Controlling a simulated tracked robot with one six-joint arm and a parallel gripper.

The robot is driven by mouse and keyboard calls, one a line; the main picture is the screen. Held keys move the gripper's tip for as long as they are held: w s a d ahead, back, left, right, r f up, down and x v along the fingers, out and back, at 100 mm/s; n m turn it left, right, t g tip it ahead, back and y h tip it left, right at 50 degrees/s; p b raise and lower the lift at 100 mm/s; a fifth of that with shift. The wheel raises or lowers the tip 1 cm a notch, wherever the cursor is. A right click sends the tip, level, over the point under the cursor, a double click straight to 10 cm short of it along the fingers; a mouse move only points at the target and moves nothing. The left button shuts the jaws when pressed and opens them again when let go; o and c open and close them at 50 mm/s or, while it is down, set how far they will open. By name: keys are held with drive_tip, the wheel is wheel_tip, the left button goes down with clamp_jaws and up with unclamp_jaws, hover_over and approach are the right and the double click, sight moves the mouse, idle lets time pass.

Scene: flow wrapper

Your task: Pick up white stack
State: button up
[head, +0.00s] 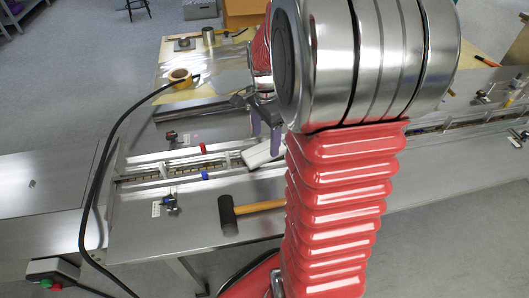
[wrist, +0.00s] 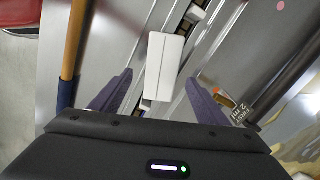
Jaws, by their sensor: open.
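The white stack (wrist: 164,66) lies on the metal machine deck by the channel, between and just beyond my fingertips in the wrist view. In the head view the white stack (head: 262,154) is partly hidden behind my red arm. My gripper (wrist: 160,88) is open and empty, with its two purple fingers to either side of the stack; I cannot tell how high above it they are. In the head view my gripper (head: 265,138) hangs over the stack, partly hidden by the arm.
A mallet (head: 248,206) lies on the deck in front of the channel; its handle (wrist: 73,45) runs along the left in the wrist view. A black cable (head: 112,140) arcs across the left.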

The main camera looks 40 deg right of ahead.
sight(264, 149)
drive_tip(key=shift+w+a+f, duration=0.15)
drive_tip(key=shift+f, duration=2.2)
drive_tip(key=shift+c, duration=0.5)
drive_tip(key=c, duration=1)
